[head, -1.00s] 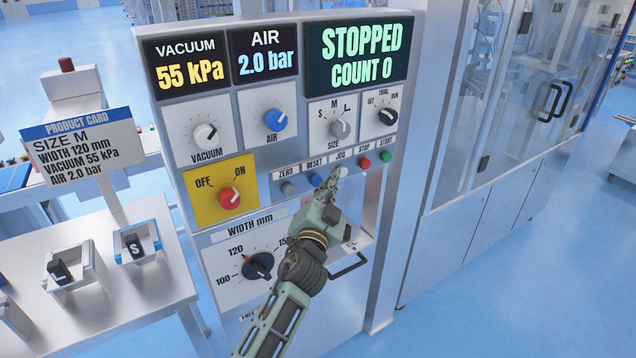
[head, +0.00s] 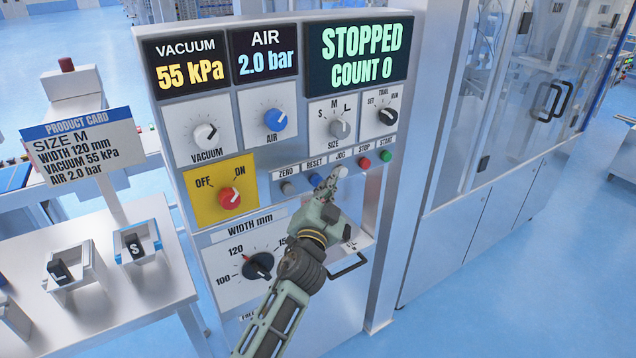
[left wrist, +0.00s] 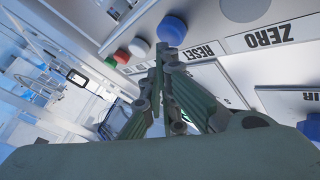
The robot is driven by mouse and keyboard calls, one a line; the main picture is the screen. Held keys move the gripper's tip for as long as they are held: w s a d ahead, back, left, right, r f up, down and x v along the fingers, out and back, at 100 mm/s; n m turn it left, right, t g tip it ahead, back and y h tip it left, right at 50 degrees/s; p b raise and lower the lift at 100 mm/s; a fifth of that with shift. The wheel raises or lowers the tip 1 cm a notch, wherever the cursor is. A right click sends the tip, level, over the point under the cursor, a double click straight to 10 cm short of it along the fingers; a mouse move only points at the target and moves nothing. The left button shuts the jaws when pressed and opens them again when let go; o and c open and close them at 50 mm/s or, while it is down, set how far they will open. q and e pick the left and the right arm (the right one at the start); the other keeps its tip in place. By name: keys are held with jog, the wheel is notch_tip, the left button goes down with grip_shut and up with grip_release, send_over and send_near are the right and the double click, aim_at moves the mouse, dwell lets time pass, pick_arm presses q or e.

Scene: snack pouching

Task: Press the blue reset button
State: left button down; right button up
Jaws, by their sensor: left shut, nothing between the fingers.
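The blue reset button (head: 316,179) sits under the RESET label on the control panel, between the grey zero button (head: 288,188) and the white jog button (head: 342,171). My left gripper (head: 330,182) is shut and empty, with its fingertips just beside the blue button. In the left wrist view the blue button (left wrist: 172,30) shows close beyond the closed fingertips (left wrist: 162,50). I cannot tell whether they touch. My right gripper is in neither view.
The red stop button (head: 364,163) and green start button (head: 386,156) sit further right in the same row. The display (head: 357,52) reads STOPPED, COUNT 0. The width dial (head: 258,266) is below, left of my arm. A handle (head: 348,266) sticks out below the gripper.

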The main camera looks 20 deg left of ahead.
pick_arm(q)
jog(key=shift+w+a, duration=0.2)
jog(key=shift+a, duration=0.05)
jog(key=shift+w+a, duration=0.15)
jog(key=shift+a, duration=0.1)
dwell(0.6)
jog(key=shift+d, duration=0.1)
jog(key=shift+s+d, duration=0.45)
jog(key=shift+d, duration=0.05)
jog(key=shift+s+d+b, duration=0.25)
jog(key=shift+s+d, duration=0.7)
jog(key=shift+d, duration=0.25)
jog(key=shift+s+d+b, duration=0.25)
jog(key=shift+s+d, duration=0.65)
jog(key=shift+d, duration=0.25)
